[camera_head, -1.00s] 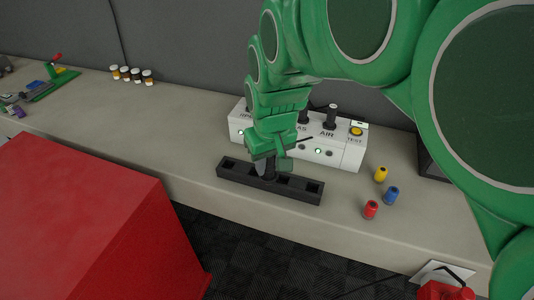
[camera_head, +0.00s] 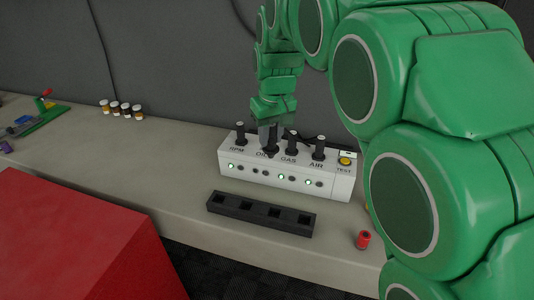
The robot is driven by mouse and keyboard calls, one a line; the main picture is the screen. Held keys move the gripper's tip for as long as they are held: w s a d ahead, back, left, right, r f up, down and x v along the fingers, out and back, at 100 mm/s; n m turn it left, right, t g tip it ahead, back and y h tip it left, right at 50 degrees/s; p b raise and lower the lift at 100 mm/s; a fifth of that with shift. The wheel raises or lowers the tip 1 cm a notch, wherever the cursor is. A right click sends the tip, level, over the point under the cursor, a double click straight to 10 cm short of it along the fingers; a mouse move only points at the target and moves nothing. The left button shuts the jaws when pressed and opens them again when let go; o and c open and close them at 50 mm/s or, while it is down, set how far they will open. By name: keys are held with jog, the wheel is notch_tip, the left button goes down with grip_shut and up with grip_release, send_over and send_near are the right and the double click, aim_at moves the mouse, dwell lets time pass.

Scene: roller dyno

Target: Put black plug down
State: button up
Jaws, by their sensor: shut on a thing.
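My green gripper (camera_head: 268,128) is shut on a black plug (camera_head: 270,146) over the top of the white box (camera_head: 285,178), by the OIL label. I cannot tell whether this plug is seated in the box or just above it. Other black plugs stand upright on the box at RPM (camera_head: 240,133), GAS (camera_head: 292,144) and AIR (camera_head: 319,148). The long black rack (camera_head: 262,224) lies on the bench in front of the box, and its square slots look empty.
A yellow TEST button (camera_head: 345,161) is at the box's right end. A red cylinder (camera_head: 363,240) stands right of the rack, near my arm. Small jars (camera_head: 122,109) stand at the back left. A large red block (camera_head: 70,240) fills the lower left.

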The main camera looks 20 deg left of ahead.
jog(key=w+a+f, duration=0.2)
jog(key=w+a, duration=0.2)
jog(key=w, duration=0.7)
jog(key=shift+w+a+f, duration=0.4)
jog(key=shift+w+f, duration=0.45)
jog(key=shift+f, duration=0.75)
jog(key=shift+w+a+f, duration=0.45)
jog(key=shift+w+f, duration=0.35)
jog(key=shift+f, duration=0.75)
jog(key=shift+w+a+f, duration=0.4)
jog(key=shift+w+f, duration=0.45)
jog(key=shift+f, duration=0.75)
jog(key=shift+f, duration=0.35)
jog(key=o, duration=1)
